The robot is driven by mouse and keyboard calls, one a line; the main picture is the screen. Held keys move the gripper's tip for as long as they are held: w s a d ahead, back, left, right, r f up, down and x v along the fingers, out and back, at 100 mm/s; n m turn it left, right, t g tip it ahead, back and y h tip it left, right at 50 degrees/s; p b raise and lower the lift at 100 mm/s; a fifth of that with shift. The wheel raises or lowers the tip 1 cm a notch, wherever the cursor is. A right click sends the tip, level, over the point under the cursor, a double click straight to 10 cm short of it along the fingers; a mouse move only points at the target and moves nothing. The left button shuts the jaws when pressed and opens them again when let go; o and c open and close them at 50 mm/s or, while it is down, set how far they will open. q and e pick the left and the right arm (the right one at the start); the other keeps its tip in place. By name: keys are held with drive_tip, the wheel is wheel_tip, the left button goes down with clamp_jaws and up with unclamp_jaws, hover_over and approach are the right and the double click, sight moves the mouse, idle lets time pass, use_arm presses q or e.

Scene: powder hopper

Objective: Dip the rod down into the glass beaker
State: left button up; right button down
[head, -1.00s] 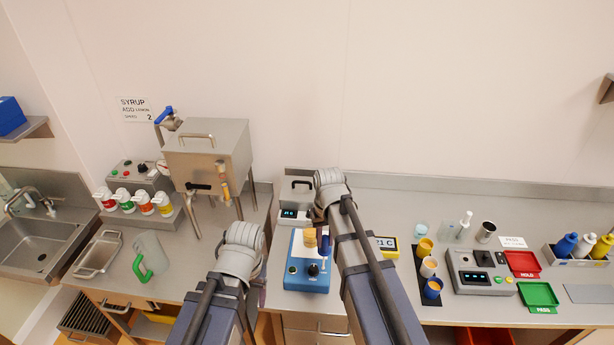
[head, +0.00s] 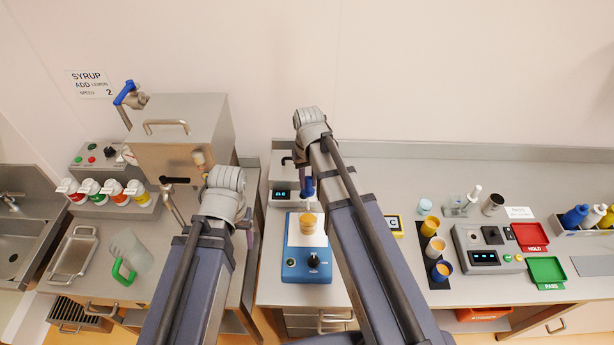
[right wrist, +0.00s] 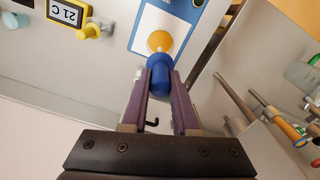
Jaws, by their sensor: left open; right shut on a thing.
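The rod has a blue handle (head: 309,188) and a thin pale shaft, and stands roughly upright above the glass beaker (head: 307,226). The beaker holds something orange-yellow and sits on the blue and white stirrer plate (head: 320,262). My right gripper (right wrist: 160,76) is shut on the rod's blue handle (right wrist: 159,80). In the right wrist view the shaft points at the beaker's orange-yellow contents (right wrist: 160,41); whether its tip is inside the rim I cannot tell. My left gripper (head: 248,216) is open and empty, left of the stirrer, partly hidden by its arm.
A steel hopper (head: 180,140) stands to the left. A device with a lit display (head: 290,194) is close behind the stirrer. A yellow 21 C display (right wrist: 70,12) is beside it, and a black strip with several cups (head: 434,250) lies further right.

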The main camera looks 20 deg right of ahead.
sight(308, 199)
drive_tip(key=shift+s+f, duration=0.1)
drive_tip(key=shift+f, duration=0.15)
wheel_tip(308, 199, down, 9)
drive_tip(key=b, duration=0.9)
drive_tip(key=shift+r, duration=0.1)
idle(0.6)
wheel_tip(308, 199, up, 10)
drive_tip(key=p, duration=0.9)
drive_tip(key=shift+f, duration=0.3)
